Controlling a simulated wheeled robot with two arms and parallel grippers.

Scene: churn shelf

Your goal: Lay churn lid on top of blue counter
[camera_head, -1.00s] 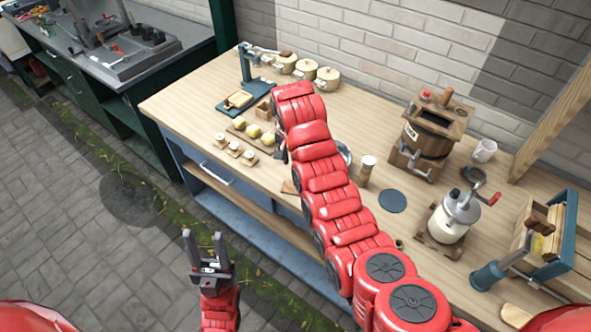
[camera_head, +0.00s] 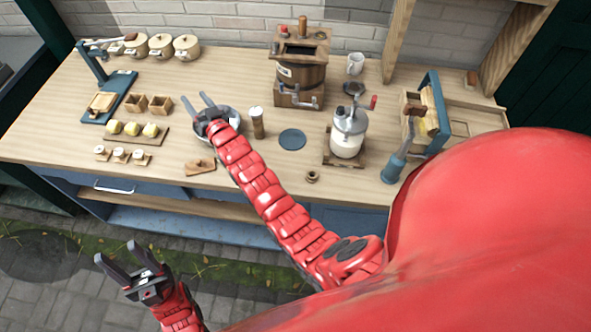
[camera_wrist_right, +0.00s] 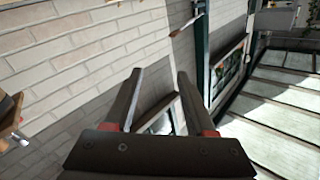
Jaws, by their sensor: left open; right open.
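The wooden churn (camera_head: 300,75) stands at the back of the blue counter (camera_head: 235,90), its top showing a dark opening. A glass-jar churn (camera_head: 348,130) with a crank stands to its right. I cannot tell for certain which piece is the churn lid; a small flat wooden piece with a knob (camera_head: 200,166) lies near the counter's front edge. My right gripper (camera_head: 195,97) is open and empty, over or beside a metal bowl (camera_head: 228,118). Its open jaws also show in the right wrist view (camera_wrist_right: 157,75). My left gripper (camera_head: 115,251) is open and empty, in front of the counter.
A blue press (camera_head: 108,95), cream pots (camera_head: 160,46), wooden boxes (camera_head: 160,104) and a board of yellow pieces (camera_head: 135,133) fill the left. A shaker (camera_head: 257,123), dark blue disc (camera_head: 292,139), wooden ring (camera_head: 312,176) and mug (camera_head: 355,64) stand rightward. Bare wood lies at front centre.

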